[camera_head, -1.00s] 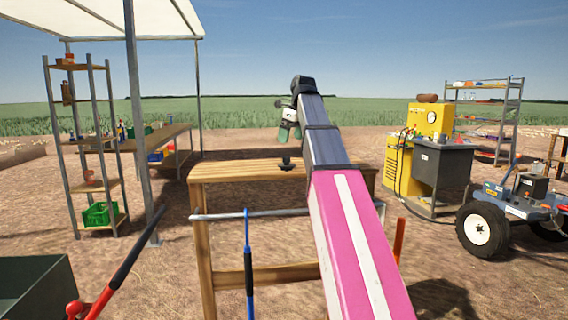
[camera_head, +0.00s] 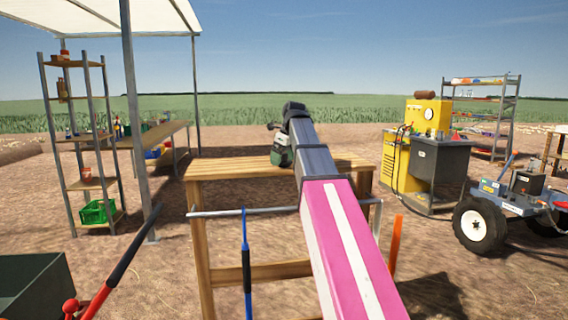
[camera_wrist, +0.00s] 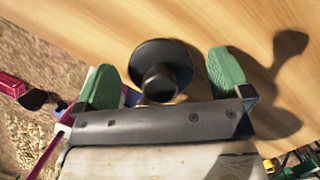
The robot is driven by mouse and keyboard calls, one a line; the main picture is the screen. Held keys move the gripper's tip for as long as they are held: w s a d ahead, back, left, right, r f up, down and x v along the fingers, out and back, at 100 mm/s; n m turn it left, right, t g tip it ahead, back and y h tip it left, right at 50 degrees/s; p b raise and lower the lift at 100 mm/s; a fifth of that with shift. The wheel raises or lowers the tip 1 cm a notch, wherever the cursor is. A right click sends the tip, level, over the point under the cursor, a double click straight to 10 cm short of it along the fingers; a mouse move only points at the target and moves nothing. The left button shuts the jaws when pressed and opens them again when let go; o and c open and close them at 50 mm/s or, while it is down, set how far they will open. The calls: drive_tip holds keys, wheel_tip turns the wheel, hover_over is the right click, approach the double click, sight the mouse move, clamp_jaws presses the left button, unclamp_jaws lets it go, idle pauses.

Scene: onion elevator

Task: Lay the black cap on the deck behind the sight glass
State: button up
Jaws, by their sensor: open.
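The black cap (camera_wrist: 163,55), a dark disc with a round knob, shows in the wrist view over the wooden tabletop (camera_wrist: 215,20). My gripper (camera_wrist: 164,72) has its two green fingers spread, one on each side of the cap, with gaps between them and it. In the head view my gripper (camera_head: 281,151) is low over the right part of the wooden table (camera_head: 230,168), and the cap is hidden behind it. I cannot make out a sight glass or its deck in either view.
A wheeled cart (camera_head: 515,200) with equipment stands at the right. A yellow machine (camera_head: 400,160) with a gauge and a grey bin (camera_head: 440,160) stand behind the table. A canopy post (camera_head: 138,130) and shelf (camera_head: 95,185) are at the left. The tabletop's left part is clear.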

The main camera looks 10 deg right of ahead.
drive_tip(key=shift+w+f, duration=0.1)
drive_tip(key=shift+f, duration=0.3)
drive_tip(key=c, duration=1)
drive_tip(key=shift+r, duration=0.15)
